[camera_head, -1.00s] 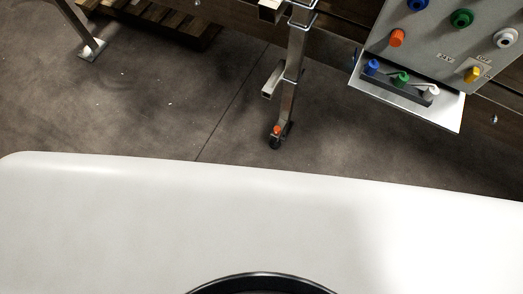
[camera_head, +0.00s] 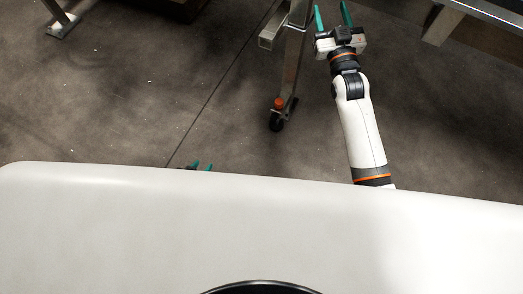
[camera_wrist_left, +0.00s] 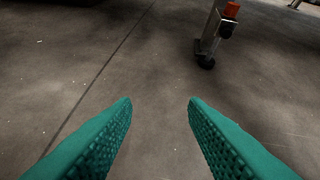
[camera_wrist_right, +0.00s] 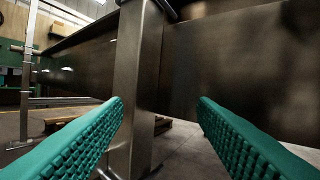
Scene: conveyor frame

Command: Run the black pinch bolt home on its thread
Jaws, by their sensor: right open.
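My right gripper (camera_head: 332,14) reaches forward at the top of the head view, close to the upper part of a metal conveyor leg (camera_head: 291,65). It is open and empty, with teal fingers apart. In the right wrist view a metal upright (camera_wrist_right: 138,85) stands beyond and between the fingers (camera_wrist_right: 160,112).
A dark beam (camera_wrist_right: 240,72) runs behind the upright in the right wrist view. Another metal foot (camera_head: 60,25) stands at the far left. The grey floor between is clear.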

